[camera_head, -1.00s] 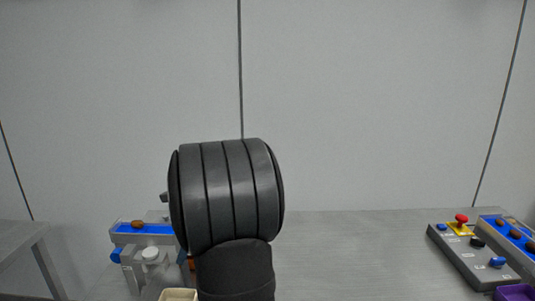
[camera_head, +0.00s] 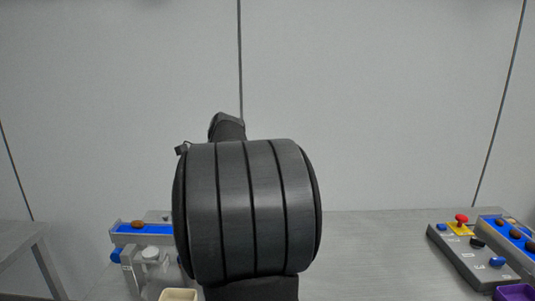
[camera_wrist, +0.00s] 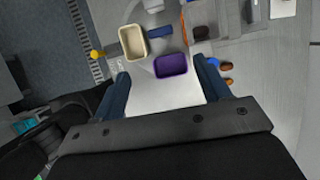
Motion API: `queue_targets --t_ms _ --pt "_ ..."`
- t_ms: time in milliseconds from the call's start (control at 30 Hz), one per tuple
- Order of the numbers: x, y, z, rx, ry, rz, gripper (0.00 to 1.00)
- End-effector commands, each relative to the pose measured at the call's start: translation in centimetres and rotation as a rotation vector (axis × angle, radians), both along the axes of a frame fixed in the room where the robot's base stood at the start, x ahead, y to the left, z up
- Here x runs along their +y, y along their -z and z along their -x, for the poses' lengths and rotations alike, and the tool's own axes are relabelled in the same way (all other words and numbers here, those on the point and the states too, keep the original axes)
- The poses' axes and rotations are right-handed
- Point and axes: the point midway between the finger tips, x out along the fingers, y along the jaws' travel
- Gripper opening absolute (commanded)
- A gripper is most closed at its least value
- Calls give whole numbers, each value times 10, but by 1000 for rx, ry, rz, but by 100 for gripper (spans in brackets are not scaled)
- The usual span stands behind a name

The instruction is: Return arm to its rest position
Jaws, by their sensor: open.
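My gripper (camera_wrist: 163,92) shows in the wrist view with its two blue fingers spread wide apart and nothing between them at close range. It hangs high above the work area. In the head view my dark arm fills the middle and hides the gripper. A purple tray (camera_wrist: 171,65) and a cream tray (camera_wrist: 133,42) lie below the fingers in the wrist view. In the head view the cream tray (camera_head: 178,295) and the purple tray (camera_head: 515,292) show only in part at the bottom edge.
A blue-belted device with a brown date (camera_head: 138,224) stands at left. A grey control panel (camera_head: 470,255) with a red button and a blue strip with several dates (camera_head: 515,234) are at right. The bare table (camera_head: 375,245) between is clear. A grey wall stands behind.

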Motion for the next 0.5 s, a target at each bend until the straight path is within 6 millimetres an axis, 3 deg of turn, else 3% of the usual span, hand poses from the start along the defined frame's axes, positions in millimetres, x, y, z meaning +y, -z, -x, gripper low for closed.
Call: queue_targets --t_ms 233,500 --pt "19 45 0 3 -3 0 69" --pt "28 68 0 0 -2 0 69"
